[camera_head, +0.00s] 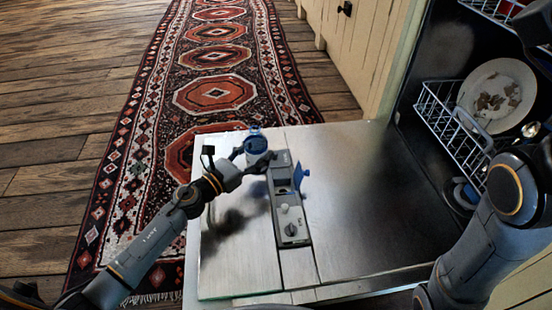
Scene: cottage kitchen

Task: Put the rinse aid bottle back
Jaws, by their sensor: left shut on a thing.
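My left gripper (238,160) reaches in from the lower left over the open dishwasher door (350,190). It is shut on a blue object that looks like the rinse aid bottle (255,143), seen from above and partly hidden by the gripper. The bottle appears to be above the door, near its far left part. The grey dispenser panel (291,228) is set in the door just right of and below the gripper. A blue flap or cap (301,173) stands at its right side. My right arm shows at the right, but its gripper is not in view.
The dishwasher rack (452,130) at the right holds a white plate (497,95) with dark food marks. A cream cabinet (360,40) stands behind the door. A patterned rug (215,60) lies on the wooden floor. The right part of the door is clear.

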